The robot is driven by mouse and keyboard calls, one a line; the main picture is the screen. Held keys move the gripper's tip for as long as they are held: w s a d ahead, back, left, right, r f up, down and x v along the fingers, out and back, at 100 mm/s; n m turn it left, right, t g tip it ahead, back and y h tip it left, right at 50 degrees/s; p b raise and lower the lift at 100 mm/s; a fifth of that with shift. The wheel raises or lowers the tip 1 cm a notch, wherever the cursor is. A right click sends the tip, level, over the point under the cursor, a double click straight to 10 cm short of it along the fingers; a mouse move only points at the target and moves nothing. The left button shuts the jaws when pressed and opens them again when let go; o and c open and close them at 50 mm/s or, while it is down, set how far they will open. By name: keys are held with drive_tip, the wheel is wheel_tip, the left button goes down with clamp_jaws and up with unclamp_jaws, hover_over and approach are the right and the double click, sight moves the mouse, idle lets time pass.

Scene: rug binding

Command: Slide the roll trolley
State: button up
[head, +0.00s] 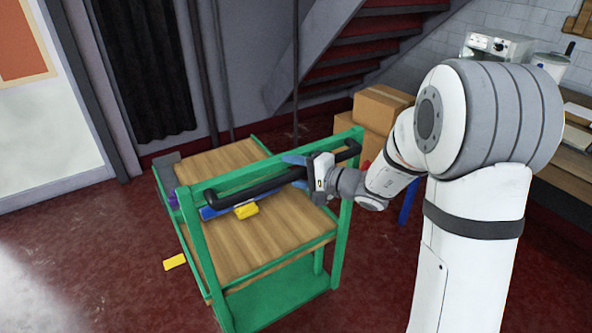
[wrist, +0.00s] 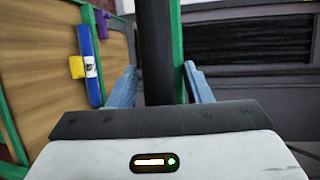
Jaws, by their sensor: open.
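The roll trolley has a green frame (head: 196,252) and wooden decks (head: 275,240). It stands on the dark red floor in the head view. Its black handle bar (head: 240,189) runs along the upper near side. My gripper (head: 294,160) is at the right part of this bar. In the wrist view the bar (wrist: 156,50) passes between the two blue-grey fingers of my open gripper (wrist: 160,86), with a gap on each side. A blue item with a white label (wrist: 88,62) and a yellow block (wrist: 76,67) lie on the wooden deck. My gripper hides part of the bar's right end.
Cardboard boxes (head: 378,108) are stacked behind the trolley at the right, near red stairs (head: 372,50). A workbench (head: 560,165) stands at the far right. A yellow piece (head: 174,262) is by the trolley's left side. The floor (head: 110,270) at the left is clear.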

drive_tip(key=shift+c, duration=0.3)
clamp_jaws()
drive_tip(key=shift+w+d, duration=0.1)
drive_tip(key=shift+w, duration=0.05)
